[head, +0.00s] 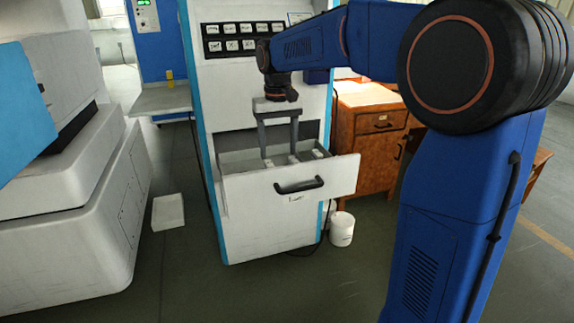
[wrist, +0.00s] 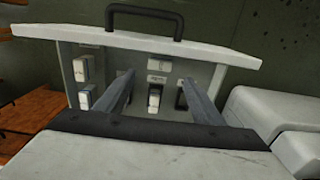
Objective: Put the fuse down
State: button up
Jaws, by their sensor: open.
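My gripper (head: 280,157) is open, its two fingers pointing down into a pulled-out drawer (head: 250,190) of the white cabinet. In the wrist view my fingers (wrist: 157,82) stand apart over the drawer floor. A small white and dark block, which looks like the fuse (wrist: 154,99), sits in the drawer between the fingers, with visible gaps on both sides. Other similar small blocks (wrist: 83,68) lie at the left of the drawer. A dark piece (wrist: 181,98) beside the right finger is partly hidden. In the head view the drawer's contents are mostly too small to tell apart.
The drawer's black handle (head: 299,186) juts from its front. A wooden cabinet (head: 368,135) stands close on the right, with a white bucket (head: 342,228) on the floor. A large white machine (head: 75,210) fills the left. A white box (head: 168,212) lies on the floor.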

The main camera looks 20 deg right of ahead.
jog(key=s+d+f+t, duration=0.1)
jog(key=s+d+f, duration=0.1)
jog(key=s, duration=0.9)
jog(key=s+d+f+t, duration=0.2)
jog(key=s+f, duration=0.2)
jog(key=s, duration=0.7)
jog(key=s+d+f+t, duration=0.1)
jog(key=s+d+f, duration=0.2)
jog(key=s, duration=0.8)
jog(key=shift+s+f+t, duration=0.2)
jog(key=shift+f+t, duration=0.15)
jog(key=shift+t, duration=0.05)
